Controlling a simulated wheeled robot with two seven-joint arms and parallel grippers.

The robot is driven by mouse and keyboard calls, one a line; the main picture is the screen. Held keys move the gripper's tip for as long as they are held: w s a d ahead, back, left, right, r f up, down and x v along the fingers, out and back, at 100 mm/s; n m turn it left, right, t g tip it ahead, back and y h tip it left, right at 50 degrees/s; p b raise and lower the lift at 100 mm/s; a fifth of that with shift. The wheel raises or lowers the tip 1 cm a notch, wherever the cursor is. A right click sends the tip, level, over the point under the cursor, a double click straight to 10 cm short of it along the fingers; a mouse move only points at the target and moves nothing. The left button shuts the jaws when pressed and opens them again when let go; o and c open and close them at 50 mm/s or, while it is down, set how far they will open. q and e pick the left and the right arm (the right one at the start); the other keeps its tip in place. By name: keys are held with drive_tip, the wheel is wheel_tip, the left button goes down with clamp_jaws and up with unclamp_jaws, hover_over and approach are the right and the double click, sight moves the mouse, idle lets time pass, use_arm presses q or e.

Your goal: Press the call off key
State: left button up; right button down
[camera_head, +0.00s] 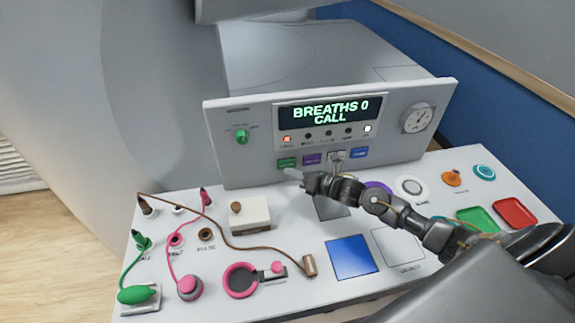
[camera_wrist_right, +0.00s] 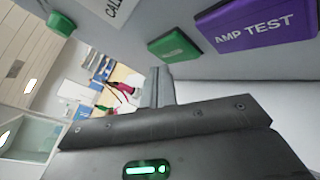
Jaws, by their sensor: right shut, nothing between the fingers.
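The grey console panel (camera_head: 232,165) has a display (camera_head: 330,113) reading "BREATHS 0 CALL". Below it is a row of keys: a green key (camera_head: 287,162), a purple key (camera_head: 313,159), a grey one and a blue key (camera_head: 360,153). None of their labels is readable in the head view. My right gripper (camera_head: 292,173) is shut and empty, its tip just below and in front of the green key. In the right wrist view, the shut fingers (camera_wrist_right: 160,88) are below a green key (camera_wrist_right: 174,46); a purple key reads "AMP TEST" (camera_wrist_right: 256,30). A partly cut-off label begins "CALL" (camera_wrist_right: 112,8).
A red lamp (camera_head: 287,139) and a white lamp (camera_head: 367,129) are lit under the display. A dial gauge (camera_head: 418,118) is at the panel's right. The white desk (camera_head: 290,225) holds a cream box (camera_head: 250,215), cords, a blue pad (camera_head: 351,257), and green and red trays.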

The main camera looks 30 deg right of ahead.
drive_tip(key=shift+w, duration=0.1)
idle(0.7)
drive_tip(key=shift+w+d+b, duration=0.1)
drive_tip(key=shift+w+b, duration=0.25)
drive_tip(key=shift+b, duration=0.1)
drive_tip(key=shift+w+d+b, duration=0.1)
drive_tip(key=shift+w+b, duration=0.35)
idle(0.5)
drive_tip(key=shift+s, duration=0.1)
idle(0.4)
drive_tip(key=shift+s+a+p, duration=0.2)
drive_tip(key=shift+s+p, duration=0.15)
drive_tip(key=shift+s, duration=0.45)
drive_tip(key=shift+s+a+p, duration=0.15)
drive_tip(key=shift+s+p, duration=0.15)
drive_tip(key=shift+s, duration=0.25)
drive_tip(key=shift+s+a+p, duration=0.25)
drive_tip(key=shift+s+p, duration=0.05)
drive_tip(key=shift+s, duration=0.65)
drive_tip(key=shift+s+a+p, duration=0.25)
drive_tip(key=shift+s+p, duration=0.05)
drive_tip(key=shift+s, duration=0.6)
drive_tip(key=shift+r, duration=0.1)
